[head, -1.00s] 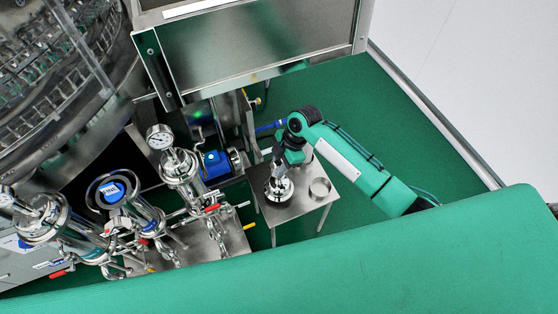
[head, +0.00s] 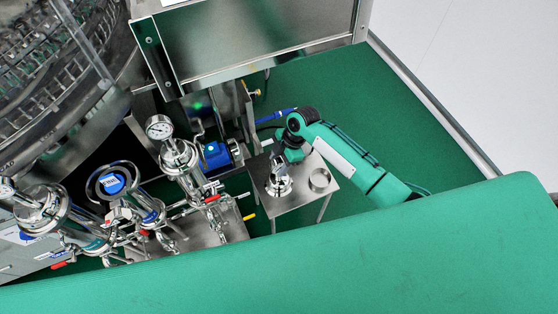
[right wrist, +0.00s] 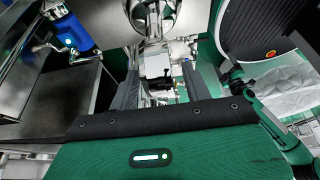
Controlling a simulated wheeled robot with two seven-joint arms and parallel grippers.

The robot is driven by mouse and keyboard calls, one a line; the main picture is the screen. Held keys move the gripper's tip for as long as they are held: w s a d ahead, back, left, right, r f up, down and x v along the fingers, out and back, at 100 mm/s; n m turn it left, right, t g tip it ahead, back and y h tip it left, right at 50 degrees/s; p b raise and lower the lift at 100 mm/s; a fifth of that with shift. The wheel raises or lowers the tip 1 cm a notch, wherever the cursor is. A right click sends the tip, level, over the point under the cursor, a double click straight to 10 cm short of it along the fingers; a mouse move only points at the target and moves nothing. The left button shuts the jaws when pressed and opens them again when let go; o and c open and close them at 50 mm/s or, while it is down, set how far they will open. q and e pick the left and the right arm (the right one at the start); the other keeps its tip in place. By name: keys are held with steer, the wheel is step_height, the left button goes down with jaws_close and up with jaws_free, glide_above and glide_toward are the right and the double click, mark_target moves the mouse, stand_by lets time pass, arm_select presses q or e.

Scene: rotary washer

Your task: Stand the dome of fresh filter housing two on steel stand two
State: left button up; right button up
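A shiny steel domed housing part (head: 279,187) stands upright on the left of a small steel table in the head view. A short open steel ring-shaped stand (head: 319,180) stands on the right of the same table and looks empty. My right gripper (head: 277,163) points down at the domed part, just above or around its top. In the right wrist view my right gripper's fingers (right wrist: 159,85) are apart, with metal fittings showing between them. Whether they touch the domed part is hard to tell. My left gripper is out of view. No number labels are legible on the stands.
The small steel table (head: 301,205) has a bare front part. Several piped filter housings (head: 180,160), one with a gauge (head: 159,127), stand to its left. A blue motor (head: 215,156) is close behind left. Green floor (head: 400,115) lies open beyond my arm.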

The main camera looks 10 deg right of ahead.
steer(key=v, duration=1.2)
steer(key=shift+r, duration=0.15)
steer(key=shift+w, duration=0.1)
